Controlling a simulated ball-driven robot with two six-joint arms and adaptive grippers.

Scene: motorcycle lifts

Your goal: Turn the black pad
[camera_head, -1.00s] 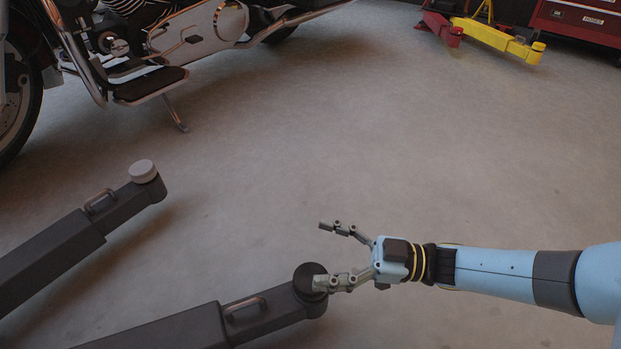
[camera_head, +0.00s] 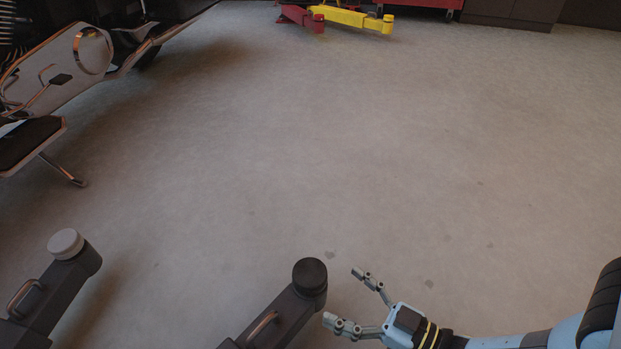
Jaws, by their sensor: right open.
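The black pad (camera_head: 309,274) is a round disc on the end of a dark grey lift arm (camera_head: 275,317) at the bottom middle. My right gripper (camera_head: 341,296) comes in from the lower right. Its two fingers are spread and empty, pointing left toward the pad. The lower fingertip is just right of the lift arm's end; I cannot tell whether it touches. My left gripper is not in view.
A second dark lift arm (camera_head: 50,298) with a light grey pad (camera_head: 66,243) lies at the lower left. A motorcycle (camera_head: 75,65) stands at the upper left. Red (camera_head: 301,18) and yellow (camera_head: 352,18) lift arms are at the back. The middle floor is clear.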

